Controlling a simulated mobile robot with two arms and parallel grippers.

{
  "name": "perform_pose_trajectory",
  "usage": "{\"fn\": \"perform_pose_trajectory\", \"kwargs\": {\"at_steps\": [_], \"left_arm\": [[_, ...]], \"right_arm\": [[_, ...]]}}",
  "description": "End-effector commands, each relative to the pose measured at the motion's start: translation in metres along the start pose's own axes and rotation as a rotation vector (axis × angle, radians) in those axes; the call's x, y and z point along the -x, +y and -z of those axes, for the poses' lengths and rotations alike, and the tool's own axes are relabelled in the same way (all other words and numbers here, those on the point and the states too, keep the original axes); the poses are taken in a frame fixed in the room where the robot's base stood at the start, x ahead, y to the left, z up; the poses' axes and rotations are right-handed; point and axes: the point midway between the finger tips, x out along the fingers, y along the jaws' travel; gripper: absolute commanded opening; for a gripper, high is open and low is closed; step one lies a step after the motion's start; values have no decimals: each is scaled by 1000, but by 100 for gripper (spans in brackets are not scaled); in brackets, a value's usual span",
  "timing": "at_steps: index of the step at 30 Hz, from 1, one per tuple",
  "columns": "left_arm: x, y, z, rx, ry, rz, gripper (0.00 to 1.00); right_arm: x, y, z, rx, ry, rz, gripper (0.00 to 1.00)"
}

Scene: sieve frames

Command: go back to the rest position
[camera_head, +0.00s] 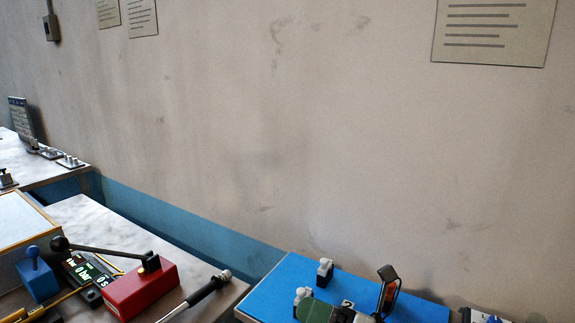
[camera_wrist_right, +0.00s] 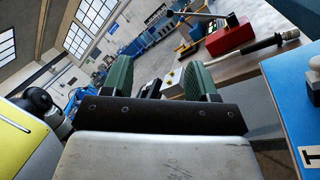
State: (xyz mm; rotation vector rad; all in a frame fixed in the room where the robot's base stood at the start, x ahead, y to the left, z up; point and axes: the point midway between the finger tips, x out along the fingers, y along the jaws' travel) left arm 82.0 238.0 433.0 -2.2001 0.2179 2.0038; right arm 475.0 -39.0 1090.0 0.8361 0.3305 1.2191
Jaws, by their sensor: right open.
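My right gripper (camera_wrist_right: 160,66) shows in the right wrist view with its two green fingers wide apart and nothing between them. In the head view, a green piece (camera_head: 318,311) at the bottom edge, in front of the blue board, looks like one of its fingers, but most of it is cut off. My left gripper does not show in either view.
The blue board (camera_head: 275,300) carries small white-and-black fittings (camera_head: 325,271). To its left, a light bench holds a red box (camera_head: 140,290) with a black lever, a dark probe (camera_head: 205,294) and a blue block (camera_head: 37,281).

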Motion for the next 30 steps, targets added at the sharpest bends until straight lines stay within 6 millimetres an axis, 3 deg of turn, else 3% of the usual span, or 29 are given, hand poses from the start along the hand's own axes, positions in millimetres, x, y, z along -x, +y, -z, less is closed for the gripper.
{"fn": "perform_pose_trajectory", "kwargs": {"at_steps": [3,6,11,15,19,24,30], "left_arm": [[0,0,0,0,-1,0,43],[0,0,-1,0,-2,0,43],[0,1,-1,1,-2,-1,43],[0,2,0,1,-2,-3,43],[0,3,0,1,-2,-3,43],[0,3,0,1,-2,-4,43],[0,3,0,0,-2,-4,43]], "right_arm": [[13,1,-15,-302,-324,11,58],[38,-13,-23,-567,-587,59,58],[98,-50,-6,-994,-988,199,58],[158,-78,44,-1358,-1312,385,58],[204,-83,100,-1625,-1546,573,58],[242,-71,163,-1858,-1748,792,58],[271,-43,220,-2048,-1913,1033,58]]}}
